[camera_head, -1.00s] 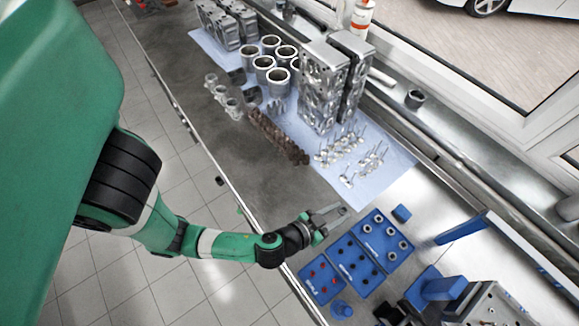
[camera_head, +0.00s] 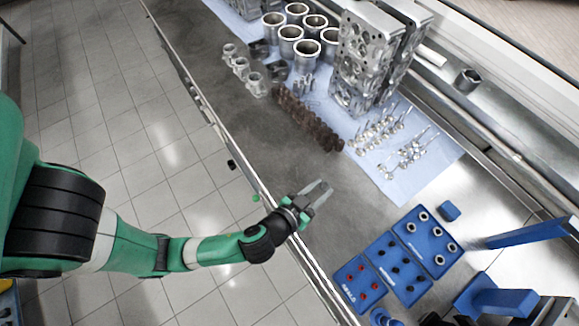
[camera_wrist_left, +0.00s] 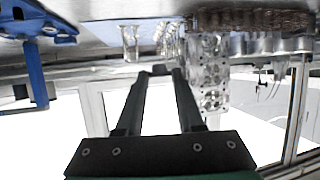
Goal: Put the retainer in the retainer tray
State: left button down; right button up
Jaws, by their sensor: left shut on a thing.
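My left gripper (camera_head: 322,189) hovers over the bare bench near its front edge, left of the blue trays. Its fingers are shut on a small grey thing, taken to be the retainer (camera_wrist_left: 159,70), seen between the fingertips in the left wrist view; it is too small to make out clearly. A blue tray with several metal rings (camera_head: 427,237) lies right of the gripper, apart from it. I cannot read its label, so I cannot be sure it is the retainer tray. My right gripper is not in view.
A blue tray with dark parts (camera_head: 385,262) and one with red parts (camera_head: 349,283) lie alongside. Valves (camera_head: 408,152), a brown camshaft (camera_head: 305,120) and cylinder heads (camera_head: 362,60) stand behind. A blue stand (camera_head: 510,302) is at lower right.

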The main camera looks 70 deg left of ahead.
pick_arm(q)
jog(key=a+f+b, duration=0.3)
jog(key=a+b, duration=0.2)
jog(key=b, duration=0.2)
send_over(297, 172)
jog(key=f, duration=0.6)
jog(key=shift+d+f, duration=0.15)
jog(key=shift+d, duration=0.05)
jog(key=shift+a+f+b, duration=0.2)
jog(key=shift+f+b, duration=0.6)
jog(key=shift+f, duration=1)
jog(key=shift+f, duration=0.2)
jog(key=c, duration=0.5)
grip_release()
